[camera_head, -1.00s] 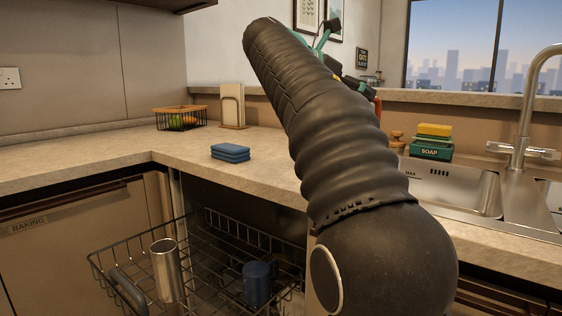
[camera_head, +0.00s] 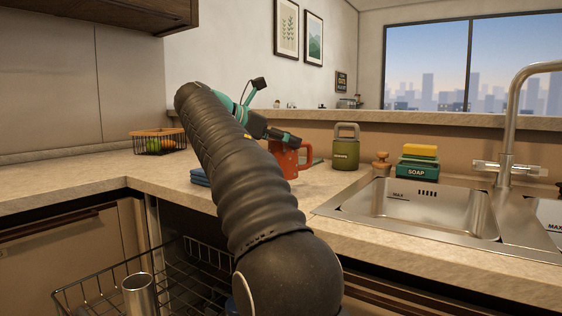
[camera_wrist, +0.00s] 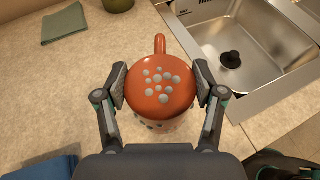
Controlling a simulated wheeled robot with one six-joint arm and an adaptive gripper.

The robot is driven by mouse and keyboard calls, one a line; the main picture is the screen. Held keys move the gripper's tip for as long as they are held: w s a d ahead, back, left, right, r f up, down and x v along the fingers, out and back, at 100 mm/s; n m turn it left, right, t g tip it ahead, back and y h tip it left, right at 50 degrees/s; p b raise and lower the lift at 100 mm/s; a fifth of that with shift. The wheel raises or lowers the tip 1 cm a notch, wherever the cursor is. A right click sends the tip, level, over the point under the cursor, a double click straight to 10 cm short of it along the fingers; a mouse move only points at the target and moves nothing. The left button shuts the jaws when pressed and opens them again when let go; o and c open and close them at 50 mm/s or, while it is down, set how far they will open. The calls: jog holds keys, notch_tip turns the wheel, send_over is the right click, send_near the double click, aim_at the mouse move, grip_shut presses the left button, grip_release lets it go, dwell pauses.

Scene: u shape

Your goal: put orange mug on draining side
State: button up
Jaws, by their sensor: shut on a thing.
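The orange mug (camera_head: 288,160) is in my gripper above the counter, left of the sink, partly hidden by my arm in the head view. In the wrist view the mug (camera_wrist: 160,95) shows a round orange face with pale grey dots, its handle pointing up the picture. My gripper (camera_wrist: 160,84) has a finger pressed on each side of it. Whether the mug touches the counter is unclear. The steel sink (camera_head: 425,210) lies right of the mug, with its near basin (camera_wrist: 250,50) beside it in the wrist view. I cannot single out a marked draining side.
A green canister (camera_head: 345,150), a soap box (camera_head: 417,170) and a wooden-knobbed brush (camera_head: 381,161) stand behind the sink. A folded blue cloth (camera_head: 200,177) lies left of my arm. A grey-green cloth (camera_wrist: 64,22) lies on the counter. An open wire rack (camera_head: 90,292) stands below.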

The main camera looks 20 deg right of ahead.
aim_at(281, 157)
jog(key=shift+w+a+f, duration=0.25)
jog(key=shift+f, duration=0.1)
jog(key=shift+f+b, duration=1.15)
jog(key=shift+f, duration=0.65)
jog(key=shift+f, duration=0.1)
jog(key=o, duration=1.4)
jog(key=p+v, duration=0.3)
jog(key=v, duration=0.9)
jog(key=shift+p, duration=0.4)
